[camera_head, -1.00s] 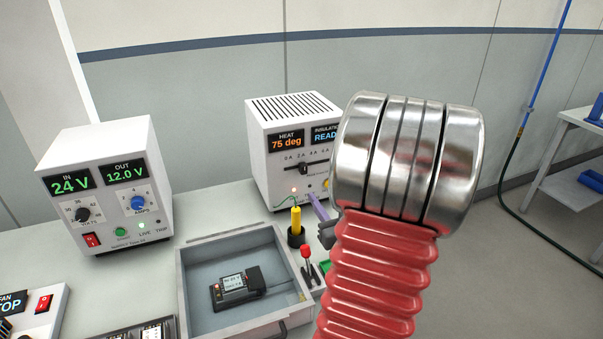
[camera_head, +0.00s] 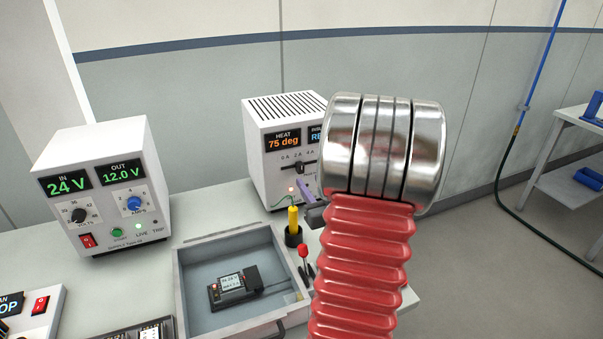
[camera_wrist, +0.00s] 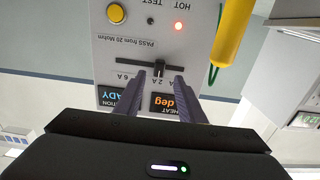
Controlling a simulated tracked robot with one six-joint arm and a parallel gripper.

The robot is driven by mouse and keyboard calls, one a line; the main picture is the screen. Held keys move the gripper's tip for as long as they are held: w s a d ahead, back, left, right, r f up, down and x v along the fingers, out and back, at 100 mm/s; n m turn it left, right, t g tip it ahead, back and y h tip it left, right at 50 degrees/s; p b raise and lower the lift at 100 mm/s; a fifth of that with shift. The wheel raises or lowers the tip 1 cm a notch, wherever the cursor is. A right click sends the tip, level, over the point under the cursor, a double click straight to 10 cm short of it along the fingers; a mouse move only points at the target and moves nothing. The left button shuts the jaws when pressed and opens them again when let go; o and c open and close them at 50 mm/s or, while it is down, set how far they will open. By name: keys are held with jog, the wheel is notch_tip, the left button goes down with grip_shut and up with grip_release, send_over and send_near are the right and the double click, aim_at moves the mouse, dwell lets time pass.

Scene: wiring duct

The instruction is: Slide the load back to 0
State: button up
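The load slider (camera_wrist: 159,67) is a small dark knob on a horizontal slot in the white heat tester (camera_head: 258,178). It stands at about the 2 A mark. The wrist view shows the panel upside down, with 6 A at the left and the low end at the right. My gripper (camera_wrist: 160,77) is open, its two purple fingers on either side of the knob with visible gaps. I cannot tell how deep the tips reach. In the head view the knob (camera_head: 299,167) also shows, and my red and metal arm hides the panel's right part.
A grey tray (camera_head: 180,285) holds a dark module. A power supply (camera_head: 105,185) stands at the left.

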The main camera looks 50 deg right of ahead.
aim_at(301, 171)
jog(key=x, duration=0.7)
jog(key=shift+c, duration=0.6)
grip_shut()
